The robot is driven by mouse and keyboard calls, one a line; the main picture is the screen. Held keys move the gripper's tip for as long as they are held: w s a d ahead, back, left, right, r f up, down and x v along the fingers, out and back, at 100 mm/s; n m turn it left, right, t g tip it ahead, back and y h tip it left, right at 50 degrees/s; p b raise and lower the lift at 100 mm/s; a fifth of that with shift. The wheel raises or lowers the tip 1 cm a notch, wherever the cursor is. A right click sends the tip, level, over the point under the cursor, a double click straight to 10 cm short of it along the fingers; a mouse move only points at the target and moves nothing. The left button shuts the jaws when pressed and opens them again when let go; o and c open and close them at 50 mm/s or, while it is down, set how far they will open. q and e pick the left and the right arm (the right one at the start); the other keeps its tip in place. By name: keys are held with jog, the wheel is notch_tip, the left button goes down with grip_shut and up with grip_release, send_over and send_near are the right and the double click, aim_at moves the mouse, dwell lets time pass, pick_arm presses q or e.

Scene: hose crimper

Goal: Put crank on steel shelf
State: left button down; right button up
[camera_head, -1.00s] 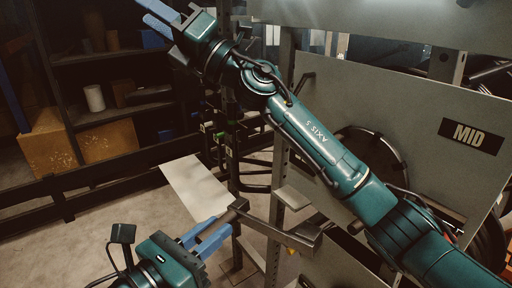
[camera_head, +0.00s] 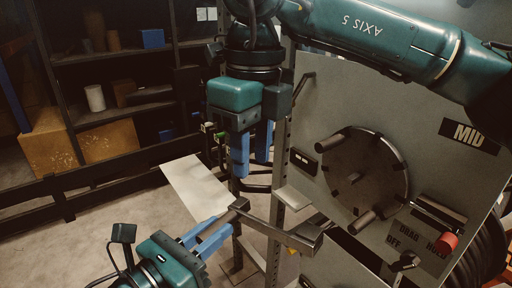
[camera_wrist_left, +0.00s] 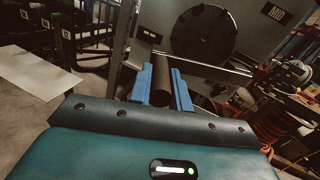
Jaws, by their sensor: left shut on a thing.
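My left gripper (camera_head: 207,233) is shut on the dark round handle of the crank (camera_head: 235,211). The crank's grey bar runs right from the handle to a block end in front of the machine panel. In the left wrist view the handle (camera_wrist_left: 161,86) sits between the blue fingers. My right gripper (camera_head: 251,150) points down above the crank, its blue fingers apart with nothing visible between them. A pale flat surface (camera_head: 194,183), possibly the steel shelf, lies beyond the left gripper; it also shows in the left wrist view (camera_wrist_left: 32,74).
The grey machine panel (camera_head: 400,115) stands at right with a round disc (camera_head: 362,176), a red-ended handle (camera_head: 439,226) and a small ledge (camera_head: 293,197). Dark shelving (camera_head: 110,75) with boxes stands at back left. Floor is clear at lower left.

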aim_at(256, 219)
pick_arm(q)
jog(key=shift+r, duration=0.1)
pick_arm(e)
jog(key=f, duration=1.2)
jog(key=shift+d, duration=0.35)
jog(key=shift+c, duration=0.4)
jog(key=shift+r, duration=0.1)
grip_shut()
pick_arm(q)
jog(key=c, duration=1.2)
grip_release()
